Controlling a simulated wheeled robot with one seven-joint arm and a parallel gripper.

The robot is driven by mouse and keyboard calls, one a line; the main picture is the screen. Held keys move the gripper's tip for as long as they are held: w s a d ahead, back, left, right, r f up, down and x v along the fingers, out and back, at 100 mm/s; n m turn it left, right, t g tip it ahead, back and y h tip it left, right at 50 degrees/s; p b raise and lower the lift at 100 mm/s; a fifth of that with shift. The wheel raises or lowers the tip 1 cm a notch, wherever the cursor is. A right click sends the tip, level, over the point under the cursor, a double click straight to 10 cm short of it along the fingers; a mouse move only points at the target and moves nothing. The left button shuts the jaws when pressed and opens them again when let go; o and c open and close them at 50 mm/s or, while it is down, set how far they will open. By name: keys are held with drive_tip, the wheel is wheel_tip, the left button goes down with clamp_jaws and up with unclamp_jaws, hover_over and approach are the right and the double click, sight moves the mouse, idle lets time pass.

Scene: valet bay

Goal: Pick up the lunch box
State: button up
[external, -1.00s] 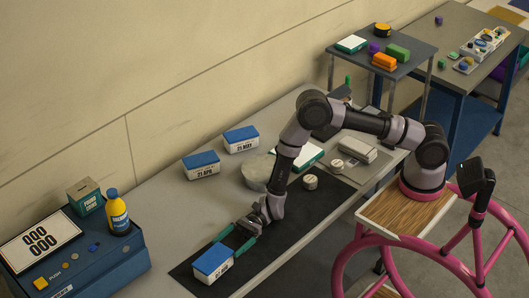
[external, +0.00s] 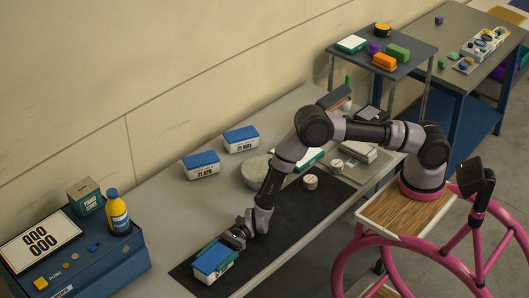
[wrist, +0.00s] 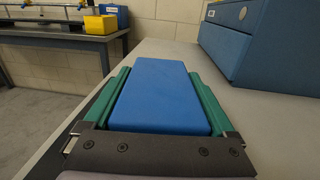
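A lunch box (external: 213,259) with a blue lid and white sides rests on the dark mat (external: 188,270) at the front of the bench. My gripper (external: 215,262) is low over the mat, with its green fingers on either side of this box. In the wrist view the blue lid (wrist: 165,98) lies between the two fingers (wrist: 164,100). The fingers are spread wide and sit close along the box's sides; I see no clear sign of a firm grip. The lower sides of the box are hidden in the wrist view.
Two similar blue-lidded boxes, marked 21 APR (external: 201,165) and 21 MAY (external: 241,139), stand behind near the wall. A blue console (external: 95,262) with a yellow bottle (external: 116,211) is at left. A round pale bowl (external: 256,170) and small tins (external: 310,182) are to the right.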

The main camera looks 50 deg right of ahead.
sight(213, 257)
drive_tip(key=c, duration=1.1)
wheel_tip(213, 257, up, 10)
drive_tip(key=shift+r, duration=0.1)
drive_tip(key=w+d+r+m+t+h, duration=0.15)
drive_tip(key=w+d+m+t, duration=0.45)
drive_tip(key=w+d, duration=0.9)
drive_tip(key=w+d+r+m+t+h, duration=0.1)
drive_tip(key=w+d+m+t+h, duration=0.2)
drive_tip(key=w+d+t, duration=0.9)
drive_tip(key=w+d+r+m+h, duration=0.2)
drive_tip(key=d+m+h, duration=0.1)
drive_tip(key=d, duration=1.2)
drive_tip(key=w+d+r+m+t+h, duration=0.1)
drive_tip(key=d+h, duration=0.5)
drive_tip(key=d, duration=0.9)
drive_tip(key=w+d+r+m+h, duration=0.3)
drive_tip(key=d+m, duration=0.3)
drive_tip(key=d, duration=0.9)
drive_tip(key=shift+w+d+r+t+h, duration=0.1)
drive_tip(key=shift+d+r+t+h, duration=0.2)
drive_tip(key=shift+r+h, duration=0.45)
